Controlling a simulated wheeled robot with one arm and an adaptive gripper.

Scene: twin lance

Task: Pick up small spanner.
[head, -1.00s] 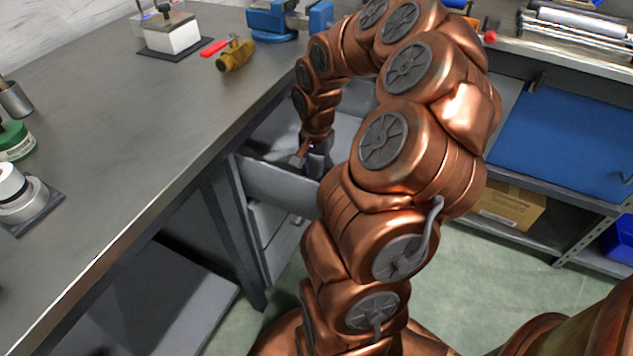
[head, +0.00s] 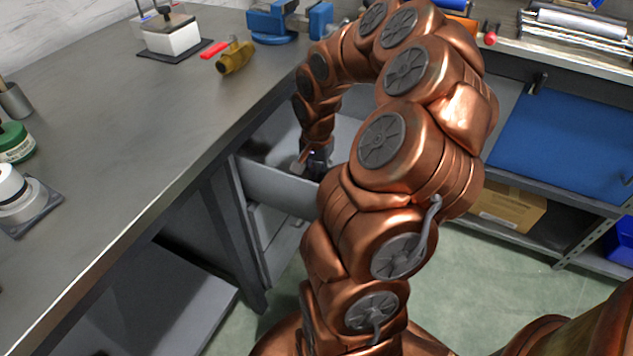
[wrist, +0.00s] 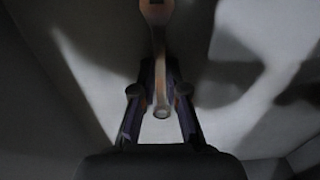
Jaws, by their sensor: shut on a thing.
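The small spanner (wrist: 158,40) shows in the wrist view as a long, slim, brownish metal tool with a wider end at the top of the picture. My gripper (wrist: 161,88) is shut on it, with one finger on each side of the shaft near its round end. In the head view my gripper (head: 316,160) is small and dark inside the open drawer (head: 275,190). The spanner itself cannot be made out clearly there. I cannot tell whether it touches the drawer floor.
The drawer walls stand close around my gripper. The bench top (head: 150,130) is to the left, with a brass valve (head: 236,57) and a blue vise (head: 285,25) near its far edge. A blue panel (head: 570,145) is at the right.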

